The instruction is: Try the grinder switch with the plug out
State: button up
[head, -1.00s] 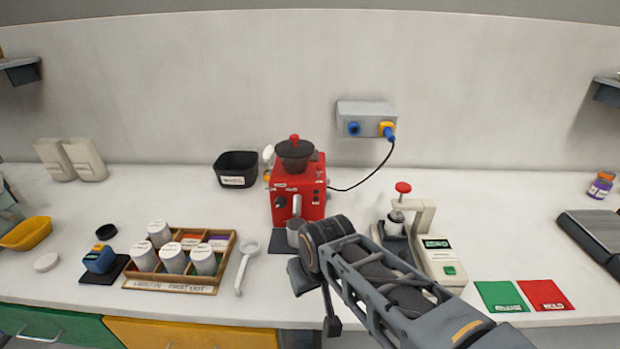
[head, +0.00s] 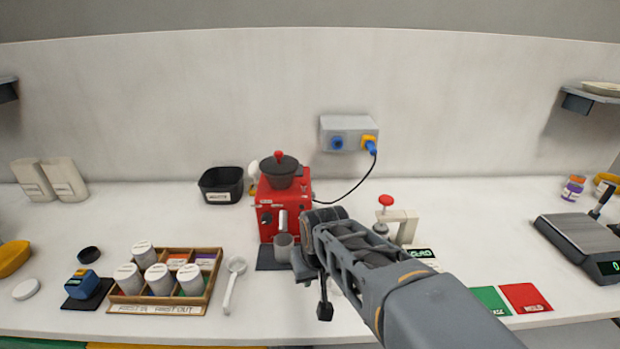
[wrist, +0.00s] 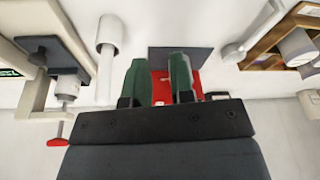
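The red grinder (head: 268,192) stands at the middle of the counter with a dark hopper on top and a grey cup (head: 284,247) before it. I cannot make out its switch clearly. The blue plug (head: 371,147) sits in the yellow socket of the grey wall box (head: 336,124); its black cable (head: 347,193) runs to the grinder. My gripper (wrist: 160,78) is open in the wrist view, with part of the red grinder showing between its green fingers. Nothing is held. In the head view my arm hides the fingertips, to the right of the grinder's front.
The press with a red knob (head: 386,200) stands just right, partly behind my arm. A spoon (head: 233,272) and wooden canister tray (head: 213,276) lie left. A black bin (head: 221,186) stands behind. Green and red cards (head: 526,298) and a scale (head: 583,238) are right.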

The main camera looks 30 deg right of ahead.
jog(key=w+d+r+m+p, duration=0.1)
jog(key=w+d+r+m, duration=0.1)
jog(key=w+d+r, duration=0.1)
jog(key=w+d+r+m+p, duration=0.1)
jog(key=w+d+r+m, duration=0.1)
jog(key=w+d+r, duration=0.2)
jog(key=w+d+r+m+t+p, duration=0.1)
jog(key=w+d+r+m, duration=0.1)
jog(key=w+d+r, duration=0.1)
jog(key=shift+w+d+r+y, duration=0.2)
jog(key=shift+d+r, duration=0.1)
jog(key=shift+d, duration=0.4)
jog(key=shift+w+d+r+y, duration=0.2)
jog(key=shift+d+r, duration=0.1)
jog(key=shift+d, duration=0.4)
grip_shut()
jog(key=shift+m+t+y, duration=0.4)
jog(key=shift+m+t, duration=0.1)
jog(key=shift+m, duration=0.3)
jog(key=w+r, duration=0.2)
jog(key=r, duration=0.3)
jog(key=shift+w+d, duration=0.25)
jog(key=shift+w, duration=0.15)
